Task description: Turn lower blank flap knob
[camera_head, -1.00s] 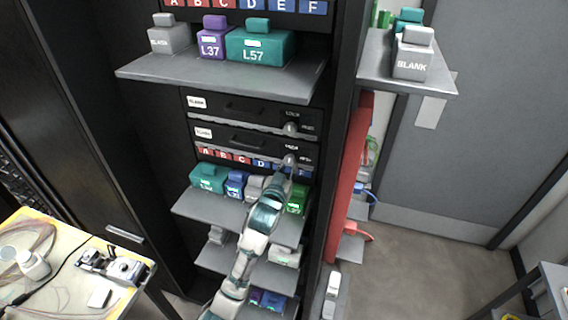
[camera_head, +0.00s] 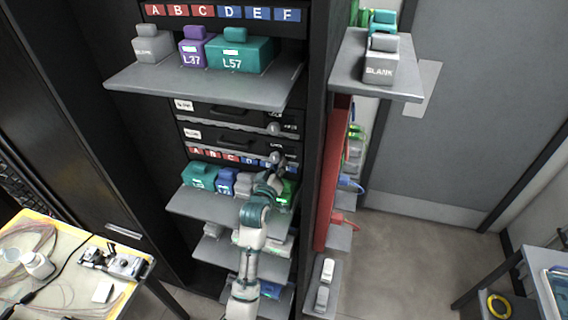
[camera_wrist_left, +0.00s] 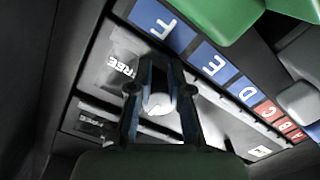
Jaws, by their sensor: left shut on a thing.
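The lower blank flap (camera_head: 222,139) is a dark panel with a pale label at its left end and a pale lower edge, on the rack below the similar upper blank flap (camera_head: 218,112). Its small grey knob (camera_head: 276,157) is at its right end. My left gripper (camera_head: 275,170) is at this knob. In the left wrist view, the two dark fingers (camera_wrist_left: 160,78) are shut on the pale, rounded knob (camera_wrist_left: 157,103), one on each side. The word FREE shows beside it. The knob's exact angle is hard to tell. My right gripper is out of view.
The upper flap's knob (camera_head: 273,128) is just above. A shelf (camera_head: 195,203) with teal, blue, grey and green cassettes is close below the gripper. A larger shelf (camera_head: 150,86) with BLANK, L37 and L57 cassettes juts out above. A red panel (camera_head: 333,175) stands to the right.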

